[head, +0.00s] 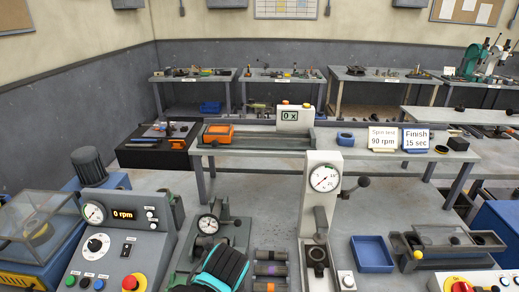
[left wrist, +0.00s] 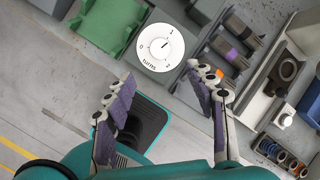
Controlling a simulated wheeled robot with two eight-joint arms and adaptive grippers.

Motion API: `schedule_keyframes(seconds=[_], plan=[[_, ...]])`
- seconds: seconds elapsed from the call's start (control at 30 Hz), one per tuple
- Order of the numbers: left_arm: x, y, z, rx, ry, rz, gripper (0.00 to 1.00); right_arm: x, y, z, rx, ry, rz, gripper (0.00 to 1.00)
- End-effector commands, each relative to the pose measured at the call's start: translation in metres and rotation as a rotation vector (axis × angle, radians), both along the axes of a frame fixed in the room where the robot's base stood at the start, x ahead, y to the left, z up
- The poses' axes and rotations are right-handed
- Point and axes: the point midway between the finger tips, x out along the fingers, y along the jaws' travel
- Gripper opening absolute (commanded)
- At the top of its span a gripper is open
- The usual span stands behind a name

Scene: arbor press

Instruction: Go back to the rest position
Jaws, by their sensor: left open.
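My left gripper (head: 222,268) shows at the bottom of the head view as a black and teal shape, just in front of a small dark press with a round dial (head: 208,224). In the left wrist view the left gripper (left wrist: 161,78) has its two purple-padded fingers spread wide, with nothing held between them. A white dial marked "turns" (left wrist: 160,47) lies just beyond the fingertips. A dark block with a teal edge (left wrist: 146,125) shows between the fingers. My right gripper is in neither view.
Right of the left gripper are several dark cylinders (head: 270,270) and a tall white gauge column (head: 322,205). A control box reading 0 rpm (head: 122,235) stands to the left. A blue tray (head: 372,254) is at right. Bare floor (head: 265,192) lies beyond.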

Motion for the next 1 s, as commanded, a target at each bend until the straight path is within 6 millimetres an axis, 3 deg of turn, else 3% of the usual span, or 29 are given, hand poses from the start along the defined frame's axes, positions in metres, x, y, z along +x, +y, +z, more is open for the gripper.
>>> schedule_keyframes(seconds=[0.17, 0.4, 0.6, 0.8, 1.0], plan=[[-0.013, 0.017, -0.003, -0.213, -0.083, 0.378, 0.55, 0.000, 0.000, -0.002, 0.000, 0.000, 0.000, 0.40], [-0.036, 0.044, -0.011, -0.698, -0.223, 1.188, 0.55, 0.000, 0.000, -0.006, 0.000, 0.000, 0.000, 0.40], [-0.049, 0.057, -0.015, -1.044, -0.279, 1.733, 0.55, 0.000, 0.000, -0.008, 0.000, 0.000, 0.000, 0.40], [-0.053, 0.063, -0.017, -1.205, -0.289, 1.972, 0.55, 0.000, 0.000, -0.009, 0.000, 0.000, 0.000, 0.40], [-0.053, 0.063, -0.017, -1.220, -0.289, 1.996, 0.55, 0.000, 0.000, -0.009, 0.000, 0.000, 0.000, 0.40]])
